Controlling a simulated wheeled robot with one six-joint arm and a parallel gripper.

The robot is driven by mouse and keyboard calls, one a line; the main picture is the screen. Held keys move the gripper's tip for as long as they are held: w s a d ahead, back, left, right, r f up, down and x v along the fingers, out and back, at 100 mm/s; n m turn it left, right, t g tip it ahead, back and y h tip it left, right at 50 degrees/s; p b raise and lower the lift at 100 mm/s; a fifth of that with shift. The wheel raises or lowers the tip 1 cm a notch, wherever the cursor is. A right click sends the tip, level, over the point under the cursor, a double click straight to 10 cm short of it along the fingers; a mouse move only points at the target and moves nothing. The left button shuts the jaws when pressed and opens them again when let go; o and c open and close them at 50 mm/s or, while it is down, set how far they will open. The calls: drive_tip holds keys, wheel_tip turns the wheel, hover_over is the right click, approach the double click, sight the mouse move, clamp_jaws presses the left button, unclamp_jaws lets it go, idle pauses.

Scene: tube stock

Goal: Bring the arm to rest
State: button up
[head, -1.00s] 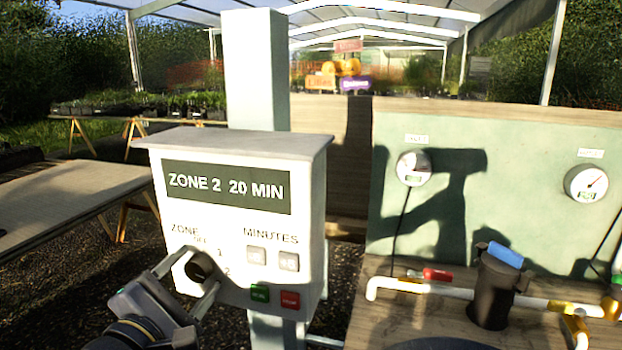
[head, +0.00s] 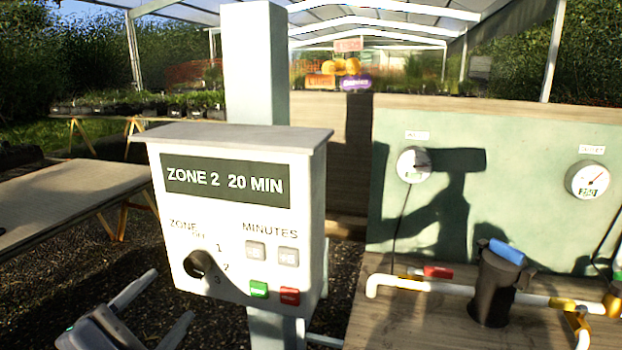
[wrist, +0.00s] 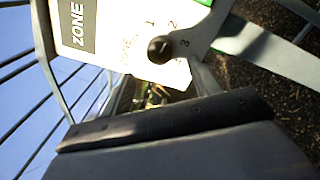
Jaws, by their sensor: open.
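My gripper (head: 173,293) is at the lower left of the head view, with its two fingers apart and nothing between them. It is below and left of the white control box (head: 318,230), apart from the dark zone knob (head: 196,264). The box display (head: 226,180) reads "ZONE 2 20 MIN".
The box hangs on a pale post (head: 255,65). A wooden bench (head: 400,325) at right carries white piping (head: 430,287) and a black filter (head: 493,290) with a blue top. Gauges (head: 413,165) sit on the green panel. A table (head: 70,200) stands at left.

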sight(193, 267)
drive_tip(key=x, duration=0.6)
drive_tip(key=shift+w+d+r, duration=0.1)
drive_tip(key=shift+w+d, duration=0.05)
drive_tip(key=shift+w, duration=0.15)
drive_tip(key=shift+w+r+p, duration=0.2)
drive_tip(key=shift+w+p, duration=0.1)
drive_tip(key=shift+p, duration=0.3)
drive_tip(key=shift+s+n+p, duration=0.15)
drive_tip(key=shift+n+p, duration=0.75)
drive_tip(key=shift+p, duration=0.05)
drive_tip(key=n+p, duration=0.2)
drive_tip(key=p, duration=0.1)
drive_tip(key=shift+n, duration=0.3)
drive_tip(key=n+p, duration=0.5)
drive_tip(key=p, duration=0.2)
drive_tip(key=shift+r+n, duration=0.1)
drive_tip(key=shift+n, duration=0.2)
drive_tip(key=b+v, duration=0.2)
drive_tip(key=v, duration=0.8)
drive_tip(key=shift+s, duration=0.4)
drive_tip(key=shift+f, duration=0.25)
